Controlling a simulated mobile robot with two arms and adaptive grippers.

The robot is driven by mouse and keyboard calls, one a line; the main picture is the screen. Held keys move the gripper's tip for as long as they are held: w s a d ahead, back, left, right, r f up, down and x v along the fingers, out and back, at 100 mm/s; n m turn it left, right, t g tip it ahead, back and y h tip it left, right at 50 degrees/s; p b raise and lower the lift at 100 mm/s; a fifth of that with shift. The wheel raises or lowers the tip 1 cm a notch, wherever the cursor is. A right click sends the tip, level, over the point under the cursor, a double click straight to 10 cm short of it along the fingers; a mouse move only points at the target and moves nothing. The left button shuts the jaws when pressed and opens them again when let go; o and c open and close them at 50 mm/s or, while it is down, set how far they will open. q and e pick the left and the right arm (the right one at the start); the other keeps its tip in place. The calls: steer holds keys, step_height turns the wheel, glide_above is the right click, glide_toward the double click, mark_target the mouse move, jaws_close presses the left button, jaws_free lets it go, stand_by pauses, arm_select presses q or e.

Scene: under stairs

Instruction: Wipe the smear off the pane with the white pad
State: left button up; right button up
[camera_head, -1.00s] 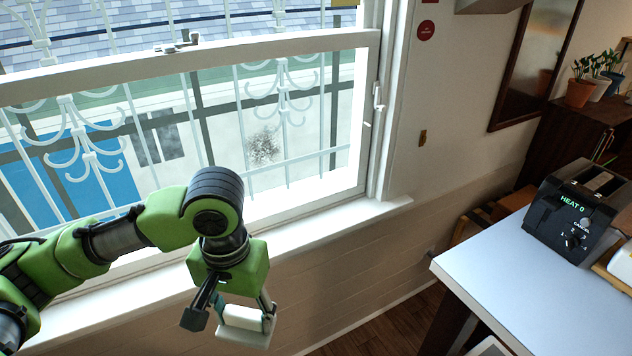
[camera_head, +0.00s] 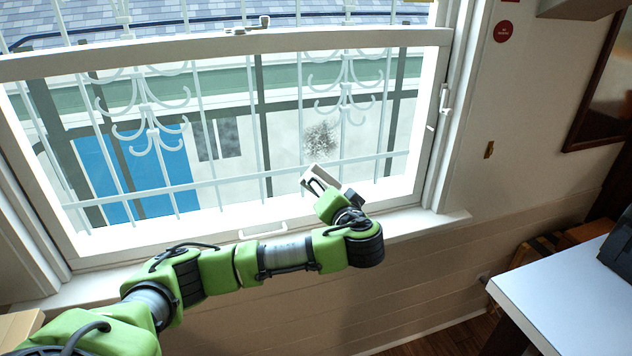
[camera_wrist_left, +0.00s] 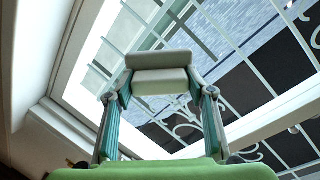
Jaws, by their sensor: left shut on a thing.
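The smear (camera_head: 321,138) is a dark grey speckled patch on the lower right part of the window pane (camera_head: 290,135). My left gripper (camera_head: 316,184) is raised in front of the pane, just below the smear. It is shut on the white pad (camera_head: 322,173). The left wrist view shows the pad (camera_wrist_left: 160,78) held crosswise between the two fingertips (camera_wrist_left: 160,92), with the window behind it. The pad's top edge is close under the smear; I cannot tell whether it touches the pane. My right gripper is not in view.
The white window frame (camera_head: 240,42) and sill (camera_head: 440,219) border the pane. A latch (camera_head: 444,98) sits on the right side of the frame. White ironwork (camera_head: 150,120) stands behind the glass. A white-topped table (camera_head: 570,280) is at the lower right.

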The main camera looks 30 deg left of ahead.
mark_target(311, 167)
arm_select(q)
steer(key=a+r+y, duration=0.2)
steer(key=a+r+t+b, duration=0.1)
steer(key=shift+w+n+y, duration=0.35)
steer(key=shift+n+y, duration=0.05)
steer(key=shift+b+x, duration=0.5)
steer(key=shift+x, duration=2.3)
steer(key=shift+b+x, duration=0.55)
steer(key=shift+x, duration=0.35)
